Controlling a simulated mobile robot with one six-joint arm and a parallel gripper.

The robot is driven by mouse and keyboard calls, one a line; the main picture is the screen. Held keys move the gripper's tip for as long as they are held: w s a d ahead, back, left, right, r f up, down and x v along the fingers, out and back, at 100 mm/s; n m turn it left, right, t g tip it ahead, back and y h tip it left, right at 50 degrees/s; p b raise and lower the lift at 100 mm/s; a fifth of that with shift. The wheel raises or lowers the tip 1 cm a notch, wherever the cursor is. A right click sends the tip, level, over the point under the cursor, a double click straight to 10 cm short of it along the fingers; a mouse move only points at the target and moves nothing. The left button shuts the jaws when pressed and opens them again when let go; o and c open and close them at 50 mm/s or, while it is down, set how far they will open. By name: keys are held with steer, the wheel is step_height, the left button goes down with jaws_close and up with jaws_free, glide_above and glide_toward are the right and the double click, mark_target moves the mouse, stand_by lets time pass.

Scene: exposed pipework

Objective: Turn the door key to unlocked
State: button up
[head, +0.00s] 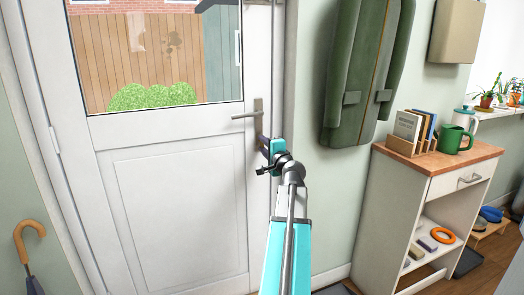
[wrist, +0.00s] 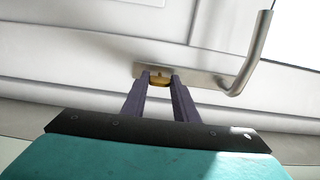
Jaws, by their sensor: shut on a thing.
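The white door (head: 178,200) has a glass upper pane and stands closed in the head view. Its metal lever handle (head: 246,115) sits on a tall plate at the right edge, and the lever also shows in the wrist view (wrist: 258,55). The brass-coloured key (wrist: 160,80) is at the end of the plate (wrist: 205,75) in the wrist view. My gripper (wrist: 160,76) is shut on the key, with a dark finger on each side of it. In the head view my gripper (head: 262,146) is at the plate below the lever, and hides the key there.
A green coat (head: 365,70) hangs on the wall right of the door. A cabinet (head: 410,190) with books (head: 410,125) and a green mug (head: 452,138) stands further right. An umbrella (head: 32,255) is at the lower left.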

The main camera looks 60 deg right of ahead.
steer(key=shift+w+a, duration=0.1)
steer(key=o, duration=1.1)
steer(key=shift+c, duration=0.2)
steer(key=v, duration=1.1)
steer(key=shift+s+f+b, duration=0.15)
steer(key=shift+s+b, duration=0.1)
steer(key=shift+b, duration=0.1)
steer(key=shift+s+a+b, duration=0.1)
steer(key=shift+b, duration=0.2)
